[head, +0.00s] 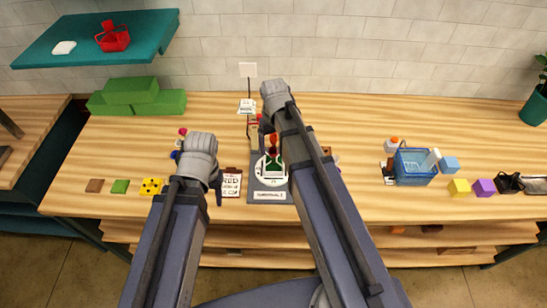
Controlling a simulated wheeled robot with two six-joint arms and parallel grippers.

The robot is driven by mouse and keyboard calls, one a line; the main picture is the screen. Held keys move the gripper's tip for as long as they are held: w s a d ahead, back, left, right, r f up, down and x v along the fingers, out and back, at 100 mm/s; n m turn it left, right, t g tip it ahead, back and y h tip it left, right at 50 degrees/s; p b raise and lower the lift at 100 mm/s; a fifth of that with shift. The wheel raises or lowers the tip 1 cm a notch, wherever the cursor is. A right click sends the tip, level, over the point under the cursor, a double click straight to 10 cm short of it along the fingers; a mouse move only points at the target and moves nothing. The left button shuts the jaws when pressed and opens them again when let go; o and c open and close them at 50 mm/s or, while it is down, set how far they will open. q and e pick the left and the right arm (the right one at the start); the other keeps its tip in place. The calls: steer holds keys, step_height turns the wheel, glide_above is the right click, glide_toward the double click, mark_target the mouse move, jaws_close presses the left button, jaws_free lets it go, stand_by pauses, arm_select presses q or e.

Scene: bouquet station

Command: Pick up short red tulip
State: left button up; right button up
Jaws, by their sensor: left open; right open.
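A small red shape (273,139), which may be the head of the short red tulip, shows just left of my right forearm. It stands above a small red, white and green item on a grey stand (268,196). Pink-red and blue bits (183,132) show beside my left wrist; I cannot tell if they are flowers. My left gripper (217,190) is open, low over the table left of the clipboard. My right gripper (262,119) is open behind the stand, close to the red shape; its fingers are mostly hidden by its own wrist. I see nothing held in either.
A clipboard (231,182) lies left of the stand. Green blocks (132,98) sit at the back left, small coloured tiles (120,186) at the front left. A blue basket (414,168) and coloured cubes (459,188) are at the right. Table between the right forearm and basket is mostly clear.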

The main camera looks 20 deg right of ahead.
step_height(320, 180, down, 3)
steer(key=shift+f+b, duration=0.1)
steer(key=shift+b, duration=0.9)
arm_select(q)
step_height(320, 180, down, 3)
steer(key=shift+r, duration=0.1)
arm_select(e)
steer(key=shift+r, duration=0.2)
steer(key=c, duration=1)
arm_select(q)
steer(key=shift+r, duration=0.1)
arm_select(e)
steer(key=shift+r, duration=0.1)
